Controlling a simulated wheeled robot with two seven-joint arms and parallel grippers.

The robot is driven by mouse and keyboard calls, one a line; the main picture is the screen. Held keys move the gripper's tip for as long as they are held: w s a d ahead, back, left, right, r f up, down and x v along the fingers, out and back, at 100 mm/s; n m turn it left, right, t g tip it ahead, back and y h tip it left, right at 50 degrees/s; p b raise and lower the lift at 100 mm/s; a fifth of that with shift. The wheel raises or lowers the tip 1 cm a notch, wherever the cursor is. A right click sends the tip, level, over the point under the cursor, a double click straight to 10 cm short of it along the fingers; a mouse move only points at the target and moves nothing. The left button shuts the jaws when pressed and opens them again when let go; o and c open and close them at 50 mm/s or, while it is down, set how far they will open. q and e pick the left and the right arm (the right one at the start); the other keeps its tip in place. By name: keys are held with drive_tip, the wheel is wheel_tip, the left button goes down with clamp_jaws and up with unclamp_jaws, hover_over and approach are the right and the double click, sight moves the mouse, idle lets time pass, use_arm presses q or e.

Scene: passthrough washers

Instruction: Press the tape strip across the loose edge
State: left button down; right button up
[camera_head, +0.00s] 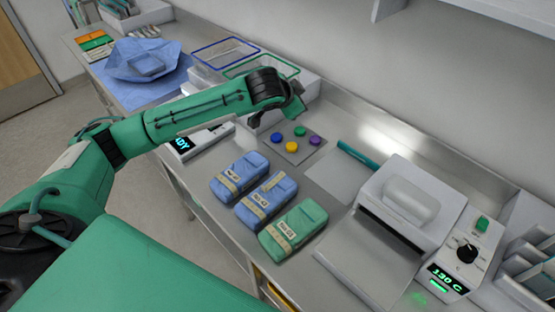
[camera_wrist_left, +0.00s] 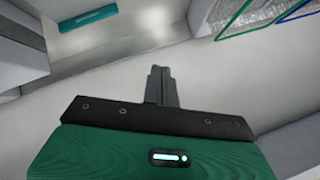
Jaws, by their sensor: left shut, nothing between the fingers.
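Two blue wrapped packs (camera_head: 245,166) (camera_head: 273,187) and a green wrapped pack (camera_head: 305,216) lie in a row on the steel counter. Pale tape strips with dark marks cross them: one on the left pack (camera_head: 228,182), one on the middle pack (camera_head: 252,206), one on the green pack (camera_head: 281,236). I cannot tell which strip has a loose edge. My left gripper (camera_head: 296,108) is above the counter, behind the packs and apart from them. Its fingers (camera_wrist_left: 160,83) are shut and empty in the left wrist view. My right gripper is not in view.
A grey plate with several coloured discs (camera_head: 299,142) lies behind the packs. A white sealer (camera_head: 428,206) with a control box (camera_head: 467,262) stands at right. Wire-rimmed baskets (camera_head: 226,50) and a blue cloth bundle (camera_head: 147,62) are at the back. A teal bar (camera_head: 358,154) lies on the counter.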

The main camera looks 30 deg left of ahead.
use_arm(q)
drive_tip(key=w+d+r+m+t+h, duration=0.3)
drive_tip(key=d+r+m+t+h, duration=0.3)
drive_tip(key=d+r+m+h, duration=0.65)
drive_tip(key=s+d+f+m+g+h, duration=0.1)
drive_tip(key=s+d+f+m+g, duration=0.2)
drive_tip(key=m, duration=0.7)
drive_tip(key=s+d+f+m+g+h, duration=0.2)
drive_tip(key=s+m+g, duration=0.3)
drive_tip(key=m, duration=0.6)
drive_tip(key=m+g+y, duration=0.8)
drive_tip(key=m+y, duration=0.8)
hover_over(278, 179)
wheel_tip(278, 179, down, 22)
drive_tip(key=shift+d+r, duration=0.15)
drive_tip(key=shift+f+b, duration=0.4)
drive_tip(key=shift+f, duration=1.2)
drive_tip(key=shift+f+b, duration=0.95)
drive_tip(key=shift+b, duration=0.05)
drive_tip(key=shift+f, duration=0.25)
